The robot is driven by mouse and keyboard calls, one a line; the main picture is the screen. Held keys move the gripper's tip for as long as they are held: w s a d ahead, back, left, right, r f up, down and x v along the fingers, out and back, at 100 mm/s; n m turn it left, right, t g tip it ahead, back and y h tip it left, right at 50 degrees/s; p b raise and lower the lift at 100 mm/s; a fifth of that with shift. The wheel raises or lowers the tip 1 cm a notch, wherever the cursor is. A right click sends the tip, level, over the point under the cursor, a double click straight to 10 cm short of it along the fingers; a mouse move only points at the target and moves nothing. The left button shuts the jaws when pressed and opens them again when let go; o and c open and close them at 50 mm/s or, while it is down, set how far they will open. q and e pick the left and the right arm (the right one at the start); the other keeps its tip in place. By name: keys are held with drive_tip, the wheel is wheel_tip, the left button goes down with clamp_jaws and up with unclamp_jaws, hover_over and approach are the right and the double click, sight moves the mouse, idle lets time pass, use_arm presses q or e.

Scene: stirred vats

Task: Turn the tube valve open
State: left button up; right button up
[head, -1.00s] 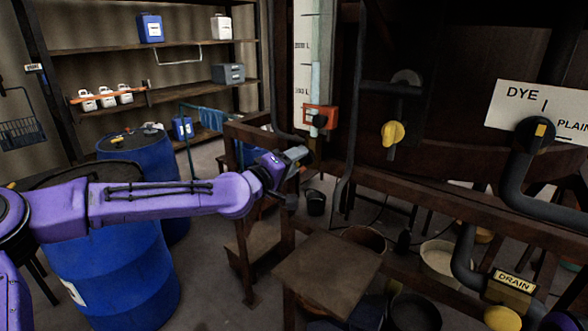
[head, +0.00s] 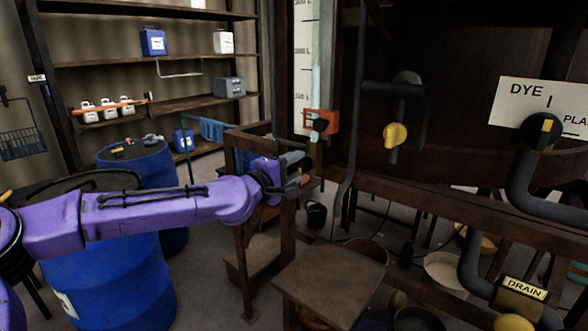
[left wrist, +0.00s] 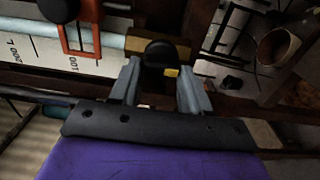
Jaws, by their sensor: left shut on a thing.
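The sight tube (head: 316,75) runs upright along a white scale board. An orange-red frame (head: 333,121) sits round it near its lower end. The tube valve has a brass body (left wrist: 182,48) and a black knob (left wrist: 160,52) with a small yellow mark, seen in the left wrist view. My left gripper (head: 297,172) is at the tube's foot. Its two grey fingers stand on either side of the knob and are shut on it. In the head view the fingers hide most of the knob. My right gripper is not in view.
A yellow-handled valve (head: 395,135) and a DYE valve (head: 540,131) are on pipes to the right. A wooden stool (head: 330,280) stands in front. Blue drums (head: 115,270) stand under and behind my left arm. A wooden rail (head: 440,195) runs along the vat's front.

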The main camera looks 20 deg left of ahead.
use_arm(q)
drive_tip(key=o, duration=1.1)
drive_tip(key=shift+c, duration=0.2)
drive_tip(key=v, duration=1)
drive_tip(key=shift+s, duration=0.25)
drive_tip(key=shift+a, duration=0.15)
